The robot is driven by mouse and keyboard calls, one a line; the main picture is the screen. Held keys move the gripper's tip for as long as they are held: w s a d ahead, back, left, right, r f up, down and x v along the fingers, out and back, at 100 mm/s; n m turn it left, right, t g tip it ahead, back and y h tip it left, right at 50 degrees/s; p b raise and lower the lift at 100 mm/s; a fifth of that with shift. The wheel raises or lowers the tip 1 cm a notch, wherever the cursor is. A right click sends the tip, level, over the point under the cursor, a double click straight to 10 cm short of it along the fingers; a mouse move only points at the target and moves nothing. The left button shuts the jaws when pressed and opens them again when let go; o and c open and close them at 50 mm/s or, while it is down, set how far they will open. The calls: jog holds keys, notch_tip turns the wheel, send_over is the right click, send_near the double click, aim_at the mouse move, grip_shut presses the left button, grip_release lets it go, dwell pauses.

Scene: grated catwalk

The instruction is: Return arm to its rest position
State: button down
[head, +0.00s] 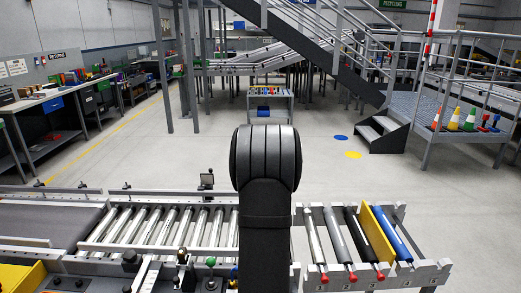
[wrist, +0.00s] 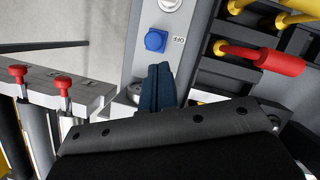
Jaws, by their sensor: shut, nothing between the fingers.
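My arm (head: 266,190) rises dark and upright in the middle of the head view and hides part of the roller conveyor behind it. My gripper (wrist: 159,70) shows in the wrist view as two dark blue fingers pressed together, with nothing between them. The gripper is not visible in the head view.
A roller conveyor (head: 165,226) lies at left. A rack with rollers, red knobs (head: 324,278) and a yellow plate (head: 371,235) stands at right. A red-handled part (wrist: 275,60) is right of the fingers in the wrist view. Open floor (head: 200,145) lies beyond.

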jog(key=shift+x, duration=1.55)
jog(key=c, duration=1.1)
grip_release()
jog(key=o, duration=1.1)
jog(key=w+a+r, duration=0.1)
jog(key=r, duration=0.1)
jog(key=w+a+r+m+t, duration=0.1)
jog(key=r, duration=0.1)
jog(key=w+a+r+m, duration=0.1)
jog(key=w+a+r, duration=0.1)
jog(key=shift+c, duration=0.2)
jog(key=shift+o, duration=0.2)
jog(key=w+a+r+m+t+y, duration=0.1)
jog(key=w+a+r+m+t, duration=0.1)
jog(key=a+r, duration=0.5)
notch_tip(320, 180, up, 3)
jog(key=shift+w+f+m+y, duration=0.15)
jog(key=shift+w+m+y, duration=0.15)
jog(key=shift+w+m, duration=0.4)
jog(key=shift+t, duration=0.3)
notch_tip(320, 180, down, 10)
jog(key=shift+w+a+r, duration=0.1)
jog(key=shift+a+r, duration=0.1)
jog(key=shift+r, duration=0.1)
